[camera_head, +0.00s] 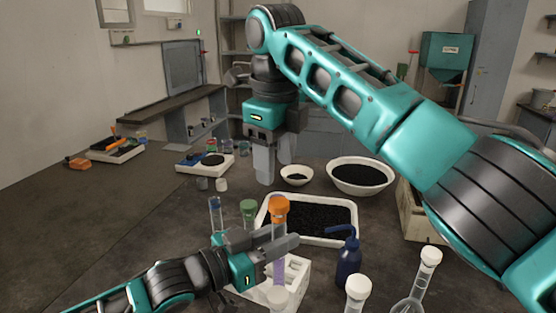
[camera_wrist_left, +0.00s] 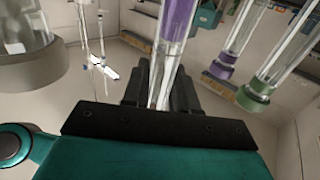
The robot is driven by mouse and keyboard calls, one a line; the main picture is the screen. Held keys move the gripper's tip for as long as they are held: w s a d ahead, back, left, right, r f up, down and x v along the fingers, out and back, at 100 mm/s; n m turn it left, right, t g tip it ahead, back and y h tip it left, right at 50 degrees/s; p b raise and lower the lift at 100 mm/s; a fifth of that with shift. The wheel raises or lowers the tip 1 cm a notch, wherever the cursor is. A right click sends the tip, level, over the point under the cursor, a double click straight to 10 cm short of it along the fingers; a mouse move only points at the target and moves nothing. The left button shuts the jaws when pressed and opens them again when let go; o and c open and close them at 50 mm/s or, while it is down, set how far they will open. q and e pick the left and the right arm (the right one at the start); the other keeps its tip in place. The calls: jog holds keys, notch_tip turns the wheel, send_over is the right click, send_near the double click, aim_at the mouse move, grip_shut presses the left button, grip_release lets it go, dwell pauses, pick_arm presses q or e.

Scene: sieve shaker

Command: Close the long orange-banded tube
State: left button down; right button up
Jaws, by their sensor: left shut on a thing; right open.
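A clear tube with an orange top piece (camera_head: 279,203) stands upright at the white rack (camera_head: 297,272) in the head view. My left gripper (camera_head: 284,246) is shut on this tube below the orange piece. In the left wrist view a clear tube (camera_wrist_left: 170,58) with a purple band runs between the fingers (camera_wrist_left: 160,88); no orange shows there. I cannot tell whether the orange piece is a cap or a band. My right gripper (camera_head: 275,163) is open and empty, pointing down behind the black-filled tray (camera_head: 352,240).
Tubes with a blue top (camera_head: 214,203) and a green top (camera_head: 248,206) stand close left of the held tube. A blue wash bottle (camera_head: 348,262) and white-topped vessels (camera_head: 358,287) stand to the right. A black-filled bowl (camera_head: 362,178) is behind the tray.

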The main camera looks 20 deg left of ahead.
jog(key=w+a+r+n+t+y, duration=0.2)
jog(key=w+a+r+n+t, duration=0.1)
jog(key=w+r+n+t, duration=0.35)
jog(key=w+a+r+n+t+y, duration=0.2)
jog(key=w+r+n+t, duration=0.4)
jog(key=w+r+n, duration=0.15)
jog(key=s+a+r+n+g+y, duration=0.2)
jog(key=s+a+r+n+y, duration=0.35)
jog(key=n, duration=0.85)
jog(key=s+a+r+n+g+y, duration=0.1)
jog(key=s+a+r+n+y, duration=0.2)
jog(key=a+r+n+y, duration=0.75)
jog(key=s+d+f+n+g+h, duration=0.2)
jog(key=s+f+n+g+h, duration=0.3)
jog(key=f+n, duration=0.7)
jog(key=s+d+f+n+g+h, duration=0.3)
jog(key=s+f+n+g, duration=0.3)
jog(key=n, duration=1.2)
jog(key=w+d+f+n+h, duration=0.1)
jog(key=d+f+n+h, duration=0.2)
jog(key=d+h, duration=0.1)
jog(key=w+d+f+n+h, duration=0.1)
jog(key=d+f+n+h, duration=0.3)
jog(key=d, duration=0.3)
jog(key=w+d+f+n+h, duration=0.1)
jog(key=d+f+n+h, duration=0.2)
jog(key=d, duration=0.3)
jog(key=shift+d+f+n+h, duration=0.15)
jog(key=shift+f+n+h, duration=0.05)
jog(key=shift+n+h, duration=0.5)
